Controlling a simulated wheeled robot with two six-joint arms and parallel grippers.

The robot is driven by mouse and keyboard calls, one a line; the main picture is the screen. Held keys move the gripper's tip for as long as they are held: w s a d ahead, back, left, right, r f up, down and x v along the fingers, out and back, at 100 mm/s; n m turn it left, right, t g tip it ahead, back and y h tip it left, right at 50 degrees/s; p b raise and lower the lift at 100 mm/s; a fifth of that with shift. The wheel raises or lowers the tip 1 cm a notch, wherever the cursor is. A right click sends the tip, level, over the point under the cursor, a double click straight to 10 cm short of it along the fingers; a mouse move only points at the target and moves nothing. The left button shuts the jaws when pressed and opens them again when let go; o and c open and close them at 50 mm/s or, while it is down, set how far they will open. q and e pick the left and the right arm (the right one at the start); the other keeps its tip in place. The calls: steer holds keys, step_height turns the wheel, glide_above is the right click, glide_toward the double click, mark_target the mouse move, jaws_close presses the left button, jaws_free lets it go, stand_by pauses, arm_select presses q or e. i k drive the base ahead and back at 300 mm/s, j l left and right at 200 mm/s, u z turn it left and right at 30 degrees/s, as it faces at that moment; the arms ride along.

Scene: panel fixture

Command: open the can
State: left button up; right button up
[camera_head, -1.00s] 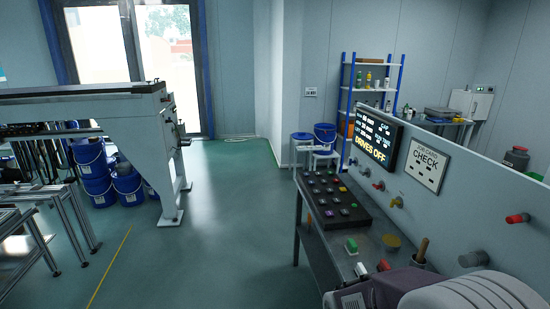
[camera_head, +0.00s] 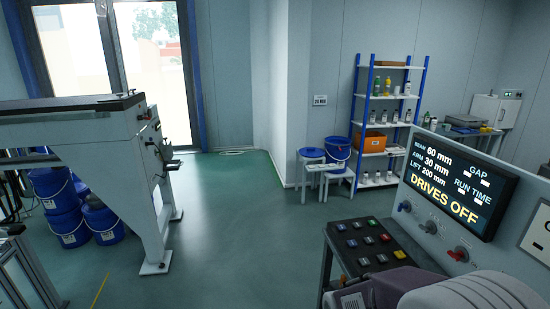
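A blue lidded can (camera_head: 338,149) stands upright on a small white stool beside the shelf, across the room. Its lid looks shut. More blue cans with lids, one of them a can standing in front (camera_head: 103,224), are at the left on the floor, partly stacked and partly hidden by the grey machine. I cannot tell which of these is the task's can. Part of my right arm shows at the bottom right, but no fingertips are visible. My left gripper is not in view.
A button panel (camera_head: 364,245) on a dark stand and a screen reading "DRIVES OFF" (camera_head: 459,191) are close at the right. A grey machine (camera_head: 142,185) stands left. Green floor (camera_head: 230,220) between them is clear. A white-and-blue shelf (camera_head: 391,128) holds bottles and an orange box.

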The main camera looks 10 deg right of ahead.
mark_target(433, 125)
steer(key=i, duration=2.8)
steer(key=i+z, duration=0.5)
steer(key=i, duration=0.15)
steer(key=i+j+z, duration=0.25)
steer(key=i+z, duration=0.25)
steer(key=i+l+z, duration=0.15)
steer(key=z, duration=0.25)
steer(key=i+z, duration=0.55)
steer(key=z, duration=0.25)
steer(key=i+z, duration=0.2)
steer(key=z, duration=0.2)
steer(key=i+l, duration=0.15)
steer(key=i, duration=1.35)
steer(key=i+u, duration=0.3)
steer(key=i, duration=0.45)
steer(key=i+l+u, duration=0.1)
steer(key=i+u, duration=0.2)
steer(key=i, duration=0.5)
